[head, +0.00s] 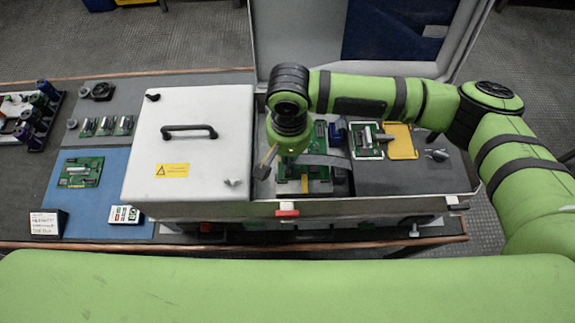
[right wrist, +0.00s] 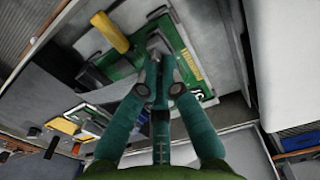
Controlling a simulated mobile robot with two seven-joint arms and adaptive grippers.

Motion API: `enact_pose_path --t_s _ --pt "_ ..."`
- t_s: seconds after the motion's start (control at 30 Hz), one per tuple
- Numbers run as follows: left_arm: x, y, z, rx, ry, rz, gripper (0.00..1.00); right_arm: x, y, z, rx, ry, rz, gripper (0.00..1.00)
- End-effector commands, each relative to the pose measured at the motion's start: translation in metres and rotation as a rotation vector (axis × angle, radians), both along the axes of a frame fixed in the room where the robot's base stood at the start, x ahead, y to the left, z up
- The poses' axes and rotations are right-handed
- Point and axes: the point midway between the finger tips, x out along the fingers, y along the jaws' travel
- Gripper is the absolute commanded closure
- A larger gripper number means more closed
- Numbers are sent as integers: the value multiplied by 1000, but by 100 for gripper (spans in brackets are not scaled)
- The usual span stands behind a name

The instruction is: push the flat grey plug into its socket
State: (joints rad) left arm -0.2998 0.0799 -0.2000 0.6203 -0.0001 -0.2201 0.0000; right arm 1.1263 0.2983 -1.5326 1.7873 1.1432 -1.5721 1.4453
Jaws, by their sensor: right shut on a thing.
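My right gripper (right wrist: 160,88) reaches down into the open bay and is shut on a small grey piece (right wrist: 157,44), which looks like the flat grey plug. In the head view my wrist hides the fingertips and the plug. A flat grey ribbon (head: 325,160) runs right from beside the gripper. Below the gripper is a green circuit board (head: 318,186); it also shows in the right wrist view (right wrist: 185,55). I cannot make out the socket, or whether the plug touches it. My left gripper is not in view.
A white lid with a black handle (head: 187,130) stands left of the bay. A yellow-framed tray (head: 401,141) and a small board (head: 367,141) lie to the right. A blue mat (head: 85,205) with another board (head: 82,172) lies far left.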

Motion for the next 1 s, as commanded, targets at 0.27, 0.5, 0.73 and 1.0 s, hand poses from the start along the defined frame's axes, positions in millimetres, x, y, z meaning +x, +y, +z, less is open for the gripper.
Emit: enact_pose_path --t_s 0.27,0.5,0.73,1.0 --pt "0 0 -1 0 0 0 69 0 0 -5 1 0 0 100" --pt "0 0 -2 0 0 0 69 0 0 -9 1 0 0 100" --pt "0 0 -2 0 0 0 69 0 0 -11 1 0 0 100" --pt "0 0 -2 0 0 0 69 0 0 -11 0 0 0 66"
